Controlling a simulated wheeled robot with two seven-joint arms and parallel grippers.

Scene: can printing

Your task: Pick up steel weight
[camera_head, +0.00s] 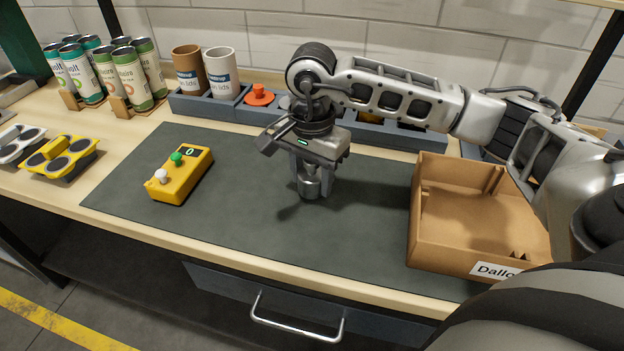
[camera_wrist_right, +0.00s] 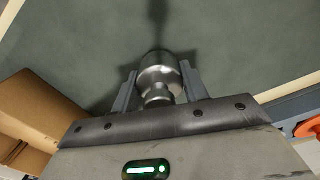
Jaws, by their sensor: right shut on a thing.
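The steel weight (camera_head: 309,184) is a small grey metal cylinder with a narrower neck and knob. It is at the middle of the dark mat (camera_head: 240,225). My right gripper (camera_head: 311,176) points down and is shut on it. In the right wrist view the weight (camera_wrist_right: 158,75) sits between the two fingers of the gripper (camera_wrist_right: 158,88), which hold it at the neck. I cannot tell whether the weight touches the mat or hangs just above it. My left gripper is not in view.
An open cardboard box (camera_head: 465,255) stands right of the gripper. A yellow button box (camera_head: 181,175) is on the mat's left. Cans (camera_head: 128,75) and a grey bin row (camera_head: 215,108) line the back. The mat's front middle is clear.

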